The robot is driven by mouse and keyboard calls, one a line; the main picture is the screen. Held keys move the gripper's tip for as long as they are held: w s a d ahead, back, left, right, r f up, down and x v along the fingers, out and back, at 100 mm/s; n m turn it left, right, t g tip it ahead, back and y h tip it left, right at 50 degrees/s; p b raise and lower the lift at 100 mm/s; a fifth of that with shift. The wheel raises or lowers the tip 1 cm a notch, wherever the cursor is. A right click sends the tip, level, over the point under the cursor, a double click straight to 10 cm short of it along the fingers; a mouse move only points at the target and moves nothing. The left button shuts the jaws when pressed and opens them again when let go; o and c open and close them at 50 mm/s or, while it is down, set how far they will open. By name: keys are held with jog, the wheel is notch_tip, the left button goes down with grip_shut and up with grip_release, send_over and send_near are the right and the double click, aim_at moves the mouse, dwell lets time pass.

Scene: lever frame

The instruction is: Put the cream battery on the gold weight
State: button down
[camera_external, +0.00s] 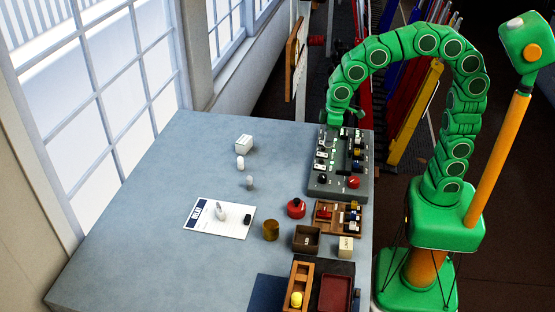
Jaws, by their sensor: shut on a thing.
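A gold cylinder (271,230), which looks like the gold weight, stands upright on the grey table, left of a dark brown open box. A cream block (346,247) with dark marks on top sits right of that box, near the table's right edge. It may be the cream battery, but I cannot read its marks. My gripper (345,119) is at the far end of the dark control panel (322,189), well away from the gold weight and the cream block. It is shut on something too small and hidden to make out.
The panel carries several knobs and switches. A red button (296,208), a brown box (307,239) and a wooden rack (325,217) crowd the right side. A white sheet (207,224) and a white block (244,142) lie farther left. The table's left part is clear.

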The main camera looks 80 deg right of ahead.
jog(key=shift+s, duration=0.15)
jog(key=w+a+r+n, duration=0.1)
jog(key=a+r+n, duration=0.15)
jog(key=a, duration=1.05)
jog(key=w+a+r+n, duration=0.1)
jog(key=a+r, duration=0.2)
jog(key=a, duration=1)
send_near(269, 225)
jog(key=shift+s+d+f+m, duration=0.25)
jog(key=shift+d+f, duration=0.2)
jog(key=shift+f, duration=0.05)
jog(key=shift+w+a+f, duration=0.3)
jog(key=shift+w+f, duration=0.25)
jog(key=shift+f, duration=1.7)
jog(key=shift+f, duration=0.15)
jog(key=c, duration=0.8)
grip_release()
